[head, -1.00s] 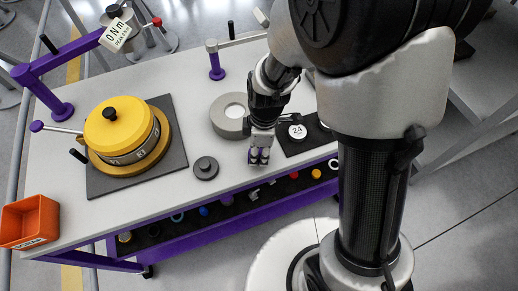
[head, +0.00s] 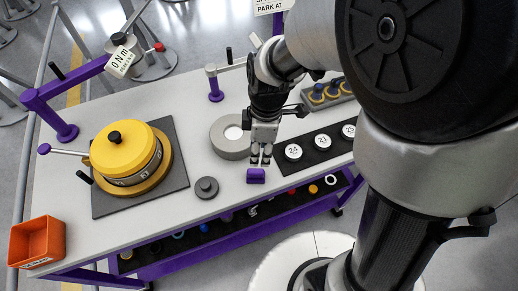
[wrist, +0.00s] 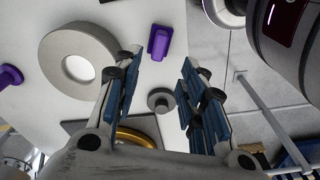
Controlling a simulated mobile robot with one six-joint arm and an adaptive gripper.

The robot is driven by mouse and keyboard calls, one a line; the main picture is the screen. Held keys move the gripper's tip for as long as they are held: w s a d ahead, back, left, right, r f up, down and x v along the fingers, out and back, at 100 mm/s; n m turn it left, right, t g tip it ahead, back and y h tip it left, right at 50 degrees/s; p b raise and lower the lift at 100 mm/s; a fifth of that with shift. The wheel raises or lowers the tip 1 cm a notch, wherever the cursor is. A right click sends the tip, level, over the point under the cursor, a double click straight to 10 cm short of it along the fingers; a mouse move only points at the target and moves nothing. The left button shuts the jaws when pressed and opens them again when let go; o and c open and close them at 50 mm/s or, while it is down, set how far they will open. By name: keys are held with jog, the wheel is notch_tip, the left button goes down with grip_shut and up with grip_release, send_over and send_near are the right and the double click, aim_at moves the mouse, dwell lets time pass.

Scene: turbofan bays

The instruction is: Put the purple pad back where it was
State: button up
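The purple pad (head: 256,175) is a small block lying on the white table near its front edge, right of a dark grey knobbed disc. It also shows whole in the wrist view (wrist: 159,42), with nothing holding it. My gripper (head: 261,161) is just behind the pad in the head view, pointing down. In the wrist view my gripper's two blue-lined fingers (wrist: 158,90) stand wide apart with an empty gap. The pad appears beyond that gap, apart from both fingers.
A grey ring (head: 230,151) lies close left of my gripper. The dark disc (head: 206,187) is left of the pad. A black strip with numbered white discs (head: 323,142) lies right. The yellow drum (head: 124,148) and orange bin (head: 37,241) are left. A lower shelf (head: 190,233) holds small parts.

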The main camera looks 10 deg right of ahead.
jog(key=s+d+r+m+t, duration=0.2)
jog(key=s+d+r+m, duration=0.3)
jog(key=r+m, duration=0.3)
jog(key=s+d+r+m+t, duration=0.2)
jog(key=s+d+r+m, duration=0.2)
jog(key=s+r+m, duration=0.3)
jog(key=shift+s+d+r+m+t+h, duration=0.3)
jog(key=shift+s+d+r+m+h, duration=0.1)
jog(key=shift+s+m, duration=0.45)
jog(key=shift+w, duration=0.15)
jog(key=shift+c, duration=0.6)
